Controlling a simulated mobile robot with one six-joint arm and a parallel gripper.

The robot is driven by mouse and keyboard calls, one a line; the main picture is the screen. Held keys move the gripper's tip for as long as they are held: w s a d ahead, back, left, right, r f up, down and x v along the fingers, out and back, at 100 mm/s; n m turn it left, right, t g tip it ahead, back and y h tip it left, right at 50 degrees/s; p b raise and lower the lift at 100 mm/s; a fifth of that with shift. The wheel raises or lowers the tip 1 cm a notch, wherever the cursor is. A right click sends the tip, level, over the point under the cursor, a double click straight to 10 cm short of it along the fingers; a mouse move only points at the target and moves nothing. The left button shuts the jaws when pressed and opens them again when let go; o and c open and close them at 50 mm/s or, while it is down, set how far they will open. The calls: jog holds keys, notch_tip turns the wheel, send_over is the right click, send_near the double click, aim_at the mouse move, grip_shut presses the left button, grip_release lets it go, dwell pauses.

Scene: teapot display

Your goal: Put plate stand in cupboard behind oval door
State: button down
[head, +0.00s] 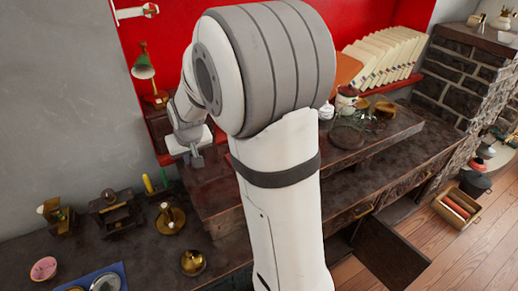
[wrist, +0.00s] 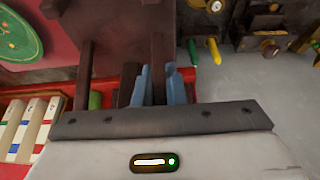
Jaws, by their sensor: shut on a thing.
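My gripper (head: 194,158) is left of my arm, above the dark wooden counter. In the wrist view its blue fingers (wrist: 155,85) are shut on a dark brown wooden piece, which looks like the plate stand (wrist: 157,48). The stand's upright and broader wooden part reach beyond the fingers; I cannot make out its full shape. In the head view I cannot tell the stand from the dark wood around it. An open dark door (head: 385,257) hangs below the counter at the lower right. I cannot make out an oval on it. My arm hides the middle of the counter.
A green lamp (head: 144,68) stands by the red wall. A row of pale books (head: 388,55) is at the back right. Brass pieces, including a candle holder (head: 170,219), crowd the left counter. A wooden crate (head: 458,208) sits on the floor.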

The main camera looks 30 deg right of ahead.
notch_tip(320, 180, down, 10)
jog(key=shift+r+p, duration=0.1)
jog(key=shift+p, duration=0.2)
dwell(0.3)
jog(key=shift+f, duration=0.3)
jog(key=c, duration=1.5)
grip_release()
jog(key=shift+r, duration=0.1)
